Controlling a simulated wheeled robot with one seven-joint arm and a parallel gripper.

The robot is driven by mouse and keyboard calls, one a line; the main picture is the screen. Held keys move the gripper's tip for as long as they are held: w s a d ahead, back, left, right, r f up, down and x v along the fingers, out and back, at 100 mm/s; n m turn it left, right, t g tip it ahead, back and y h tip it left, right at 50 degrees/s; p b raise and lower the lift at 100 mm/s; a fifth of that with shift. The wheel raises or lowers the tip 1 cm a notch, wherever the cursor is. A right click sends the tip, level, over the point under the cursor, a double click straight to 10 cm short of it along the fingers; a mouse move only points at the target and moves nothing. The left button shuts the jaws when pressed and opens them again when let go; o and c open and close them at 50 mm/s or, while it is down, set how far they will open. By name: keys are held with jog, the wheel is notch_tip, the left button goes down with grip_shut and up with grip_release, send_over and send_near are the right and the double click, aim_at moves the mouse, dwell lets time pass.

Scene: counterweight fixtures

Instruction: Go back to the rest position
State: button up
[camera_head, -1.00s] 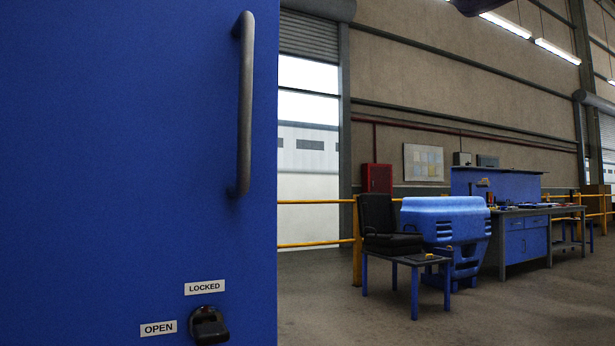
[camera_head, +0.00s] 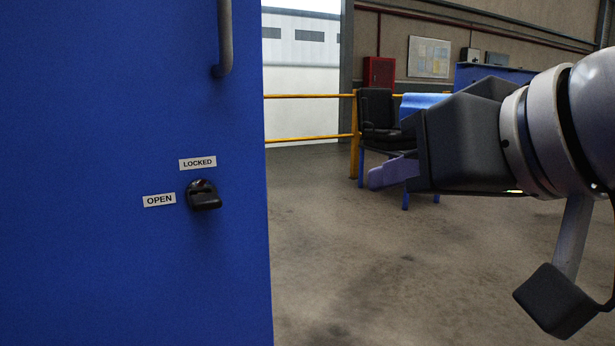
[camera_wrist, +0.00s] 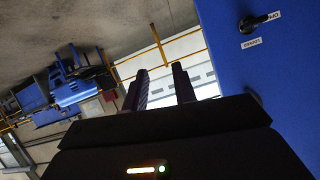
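My gripper (camera_head: 376,177) is at the right of the head view, pointing left towards the blue door and apart from it. In the wrist view its two fingers (camera_wrist: 160,70) stand apart with a clear gap between them, so it is open and empty. The blue door (camera_head: 100,100) fills the left of the head view. It carries a black latch knob (camera_head: 203,195) with a LOCKED label (camera_head: 198,163) above and an OPEN label (camera_head: 159,200) to its left. I cannot tell exactly which way the knob points. It also shows in the wrist view (camera_wrist: 258,21).
A grey bar handle (camera_head: 225,38) sticks out from the door above the latch. A yellow rail (camera_head: 310,139), a black chair (camera_head: 376,108) and a red cabinet (camera_head: 379,72) stand farther back. The concrete floor right of the door is clear.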

jog(key=d+f+m+g+h+p, duration=0.1)
jog(key=d+f+g+h, duration=0.1)
jog(key=f, duration=1.4)
jog(key=d+f+m+g+h+p, duration=0.1)
jog(key=d+f+m+g+h, duration=0.1)
jog(key=f, duration=1.5)
jog(key=d+g+h, duration=0.1)
jog(key=d+g, duration=0.1)
jog(key=shift+d+f, duration=0.3)
jog(key=shift+a, duration=0.1)
